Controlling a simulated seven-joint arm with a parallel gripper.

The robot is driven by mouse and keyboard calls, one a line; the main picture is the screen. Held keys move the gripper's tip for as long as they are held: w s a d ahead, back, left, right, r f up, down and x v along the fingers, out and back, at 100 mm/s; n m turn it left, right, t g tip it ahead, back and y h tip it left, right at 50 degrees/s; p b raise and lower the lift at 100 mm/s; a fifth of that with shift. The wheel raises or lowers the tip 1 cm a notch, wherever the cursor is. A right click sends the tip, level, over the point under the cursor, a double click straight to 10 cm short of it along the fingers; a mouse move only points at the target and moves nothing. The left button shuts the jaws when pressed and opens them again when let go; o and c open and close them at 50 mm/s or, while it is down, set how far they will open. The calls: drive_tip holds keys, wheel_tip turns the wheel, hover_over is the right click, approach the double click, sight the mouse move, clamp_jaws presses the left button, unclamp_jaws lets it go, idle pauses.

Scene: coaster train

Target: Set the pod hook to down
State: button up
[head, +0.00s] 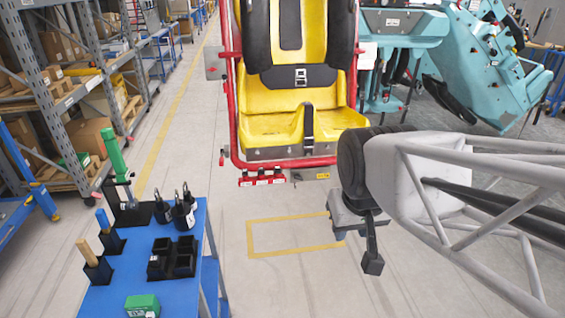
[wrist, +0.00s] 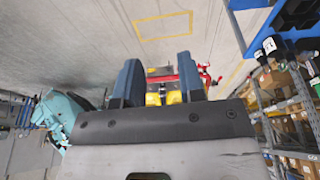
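The pod is a yellow seat (head: 285,118) with black padding in a red tubular frame (head: 232,125), in the upper middle of the head view. Red fittings (head: 262,177) hang at its lower front edge. I cannot tell which part is the pod hook or how it is set. My gripper (head: 342,215) is low and to the right in front of the pod, partly hidden by my wrist. In the wrist view its two blue-grey fingers (wrist: 158,80) stand apart with nothing held. Red and yellow pod parts (wrist: 188,75) show beyond them, apparently not touched.
A blue table (head: 110,290) at lower left holds black holders, tools and a green box (head: 142,305). Shelving (head: 75,70) lines the left side. Teal machinery (head: 490,60) stands at the back right. The floor around the yellow marking (head: 250,238) is clear.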

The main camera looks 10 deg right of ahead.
drive_tip(key=w+d+f+n+t, duration=0.1)
drive_tip(key=w+f+t, duration=0.1)
drive_tip(key=w, duration=1.1)
drive_tip(key=w+d+f+n+t, duration=0.1)
drive_tip(key=w+f, duration=0.1)
drive_tip(key=w, duration=1.1)
drive_tip(key=w+d+f+n+t, duration=0.15)
drive_tip(key=w+f, duration=0.35)
drive_tip(key=w, duration=0.5)
drive_tip(key=w+f+t, duration=0.2)
drive_tip(key=w+f, duration=0.4)
drive_tip(key=w, duration=0.3)
drive_tip(key=w+f+n+t+y, duration=0.1)
drive_tip(key=w+f+n+t, duration=0.15)
drive_tip(key=w+f, duration=1.25)
drive_tip(key=w+f+t+y, duration=0.2)
drive_tip(key=f, duration=0.9)
drive_tip(key=w+f+t+y, duration=0.1)
drive_tip(key=w+f, duration=0.1)
drive_tip(key=f, duration=1)
drive_tip(key=w+d+r+m+t, duration=0.2)
drive_tip(key=w+d+t, duration=0.2)
drive_tip(key=t, duration=0.3)
drive_tip(key=shift+r+y, duration=0.25)
drive_tip(key=shift+y, duration=0.15)
